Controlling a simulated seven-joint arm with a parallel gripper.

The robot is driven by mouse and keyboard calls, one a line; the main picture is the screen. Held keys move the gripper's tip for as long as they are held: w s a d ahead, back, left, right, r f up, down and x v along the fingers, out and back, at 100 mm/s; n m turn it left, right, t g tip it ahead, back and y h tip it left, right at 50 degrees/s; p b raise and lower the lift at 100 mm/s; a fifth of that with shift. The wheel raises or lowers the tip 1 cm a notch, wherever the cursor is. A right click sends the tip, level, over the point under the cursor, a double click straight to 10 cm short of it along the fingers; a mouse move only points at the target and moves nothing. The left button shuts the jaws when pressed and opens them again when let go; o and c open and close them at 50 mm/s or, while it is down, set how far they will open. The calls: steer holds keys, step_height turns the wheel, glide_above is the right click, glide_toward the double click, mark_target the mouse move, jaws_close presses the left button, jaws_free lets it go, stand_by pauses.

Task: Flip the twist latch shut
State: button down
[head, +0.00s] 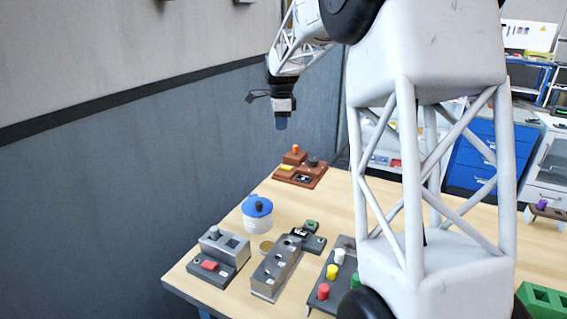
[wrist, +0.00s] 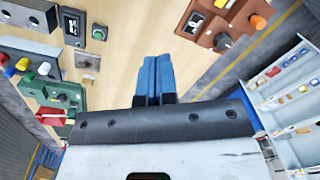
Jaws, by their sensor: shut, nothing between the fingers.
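My gripper (head: 281,123) hangs above the far left part of the table in the head view, well clear of everything below. In the wrist view its two blue fingers (wrist: 152,80) are pressed together with nothing between them. No part is clearly recognisable as the twist latch. A red-brown station (head: 300,173) with an orange knob, a yellow piece and a dark knob stands at the table's far end below my gripper. The same station (wrist: 207,29) is at the upper right of the wrist view, to the right of the fingers.
A blue-lidded white jar (head: 257,221), a grey block with a red piece (head: 207,266), a long grey block (head: 269,279) and a board with coloured pegs (head: 317,297) crowd the near left table (head: 196,298). My arm hides the middle. A wall (head: 110,170) runs along the left.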

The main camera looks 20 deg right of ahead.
mark_target(284, 166)
steer(key=w+d+f+m, duration=0.3)
steer(key=w+f, duration=0.2)
steer(key=w, duration=0.3)
steer(key=w+d+f+m, duration=0.3)
steer(key=w+f, duration=0.1)
steer(key=w, duration=0.4)
steer(key=shift+d+f+m+g, duration=0.15)
steer(key=shift+f+m+g, duration=0.15)
steer(key=shift+f+m, duration=0.1)
steer(key=shift+s, duration=0.1)
step_height(284, 166, down, 14)
steer(key=shift+r, duration=0.1)
stand_by(0.6)
